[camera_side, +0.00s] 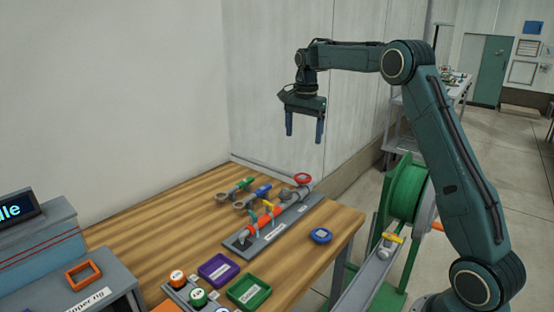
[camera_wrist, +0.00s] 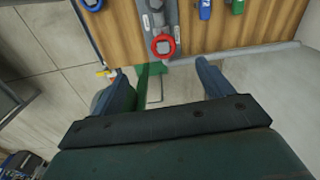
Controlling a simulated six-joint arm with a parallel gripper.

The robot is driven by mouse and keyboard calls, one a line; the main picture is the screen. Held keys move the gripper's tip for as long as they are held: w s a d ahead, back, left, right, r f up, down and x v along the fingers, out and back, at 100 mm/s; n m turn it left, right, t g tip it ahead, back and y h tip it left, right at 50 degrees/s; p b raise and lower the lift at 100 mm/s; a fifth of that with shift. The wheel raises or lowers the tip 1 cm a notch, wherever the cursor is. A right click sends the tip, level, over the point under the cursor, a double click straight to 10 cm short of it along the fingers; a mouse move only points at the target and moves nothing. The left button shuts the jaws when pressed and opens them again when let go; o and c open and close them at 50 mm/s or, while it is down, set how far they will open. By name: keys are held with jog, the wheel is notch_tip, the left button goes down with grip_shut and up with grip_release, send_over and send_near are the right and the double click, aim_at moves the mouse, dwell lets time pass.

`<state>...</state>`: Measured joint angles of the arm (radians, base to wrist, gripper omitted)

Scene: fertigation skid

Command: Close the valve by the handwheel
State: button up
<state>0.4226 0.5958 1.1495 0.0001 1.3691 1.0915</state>
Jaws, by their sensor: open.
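The red handwheel (camera_side: 303,178) sits at the far right end of a pipe assembly on a grey base plate (camera_side: 270,232) on the wooden table. In the wrist view the red handwheel (camera_wrist: 163,45) lies near the table edge, ahead of and between the fingertips. My gripper (camera_side: 305,138) is open and empty, pointing down, well above the table and the wheel. In the wrist view my gripper (camera_wrist: 162,72) shows both fingers spread apart, with nothing between them. How far the valve is open cannot be told.
A blue round gauge-like object (camera_side: 320,236), a purple tray (camera_side: 218,270) and a green tray (camera_side: 249,292) are nearby. A green hose reel (camera_side: 405,190) stands beside the table.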

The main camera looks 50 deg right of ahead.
aim_at(303, 176)
jog(key=shift+w+d+f+m, duration=0.25)
jog(key=shift+d+f, duration=0.25)
jog(key=shift+w+d+f+m, duration=0.25)
jog(key=shift+d+f, duration=0.25)
jog(key=shift+f, duration=0.15)
jog(key=shift+f, duration=6.75)
jog(key=c, duration=1.1)
jog(key=shift+o, duration=0.2)
